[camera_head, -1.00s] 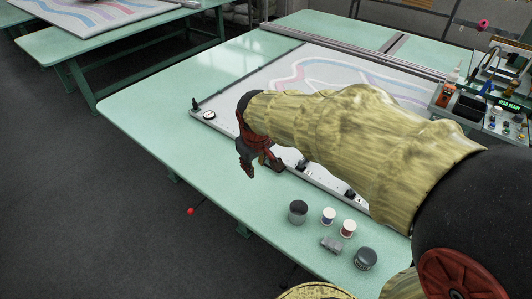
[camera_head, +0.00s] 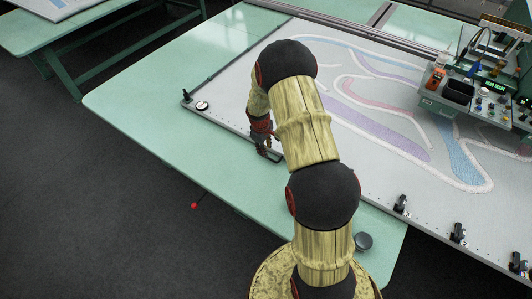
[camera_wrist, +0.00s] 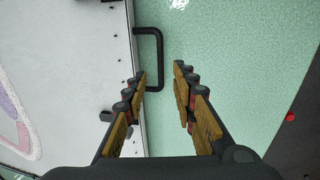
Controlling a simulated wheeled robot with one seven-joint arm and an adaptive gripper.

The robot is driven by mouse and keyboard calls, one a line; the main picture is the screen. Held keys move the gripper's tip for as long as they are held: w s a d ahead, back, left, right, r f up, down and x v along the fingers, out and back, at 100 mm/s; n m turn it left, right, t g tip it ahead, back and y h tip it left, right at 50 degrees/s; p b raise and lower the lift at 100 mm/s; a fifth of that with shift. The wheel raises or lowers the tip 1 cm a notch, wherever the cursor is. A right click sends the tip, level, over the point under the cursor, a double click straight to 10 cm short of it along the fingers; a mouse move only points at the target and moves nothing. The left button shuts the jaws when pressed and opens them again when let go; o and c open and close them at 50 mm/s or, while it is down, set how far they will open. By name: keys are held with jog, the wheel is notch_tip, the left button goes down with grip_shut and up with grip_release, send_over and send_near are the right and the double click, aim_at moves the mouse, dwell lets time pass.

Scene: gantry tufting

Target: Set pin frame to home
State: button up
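The pin frame (camera_head: 222,118) is a flat grey frame around a white cloth with a pastel swirl pattern. It lies on the pale green table, and its edge also shows in the wrist view (camera_wrist: 121,70). A black U-shaped handle (camera_wrist: 159,60) sticks out from that edge over the tabletop. My gripper (camera_wrist: 160,74) is open above the handle, and the handle's outer bar shows between its parted fingertips. I cannot tell whether they touch it. In the head view my gripper (camera_head: 265,150) is at the frame's near edge, partly hidden by my arm.
A round dial (camera_head: 202,105) and a black knob (camera_head: 186,95) mark the frame's left corner. Black clamps (camera_head: 400,204) line its near edge at right. An instrument unit (camera_head: 470,95) stands over the cloth. A red ball (camera_head: 194,205) projects below the table edge. A dark jar (camera_head: 363,241) stands near my arm.

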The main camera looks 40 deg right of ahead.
jog(key=f, duration=0.4)
jog(key=d+f, duration=0.1)
jog(key=f, duration=0.1)
jog(key=shift+w+f, duration=0.25)
jog(key=shift+f, duration=0.05)
jog(key=shift+c, duration=0.8)
grip_shut()
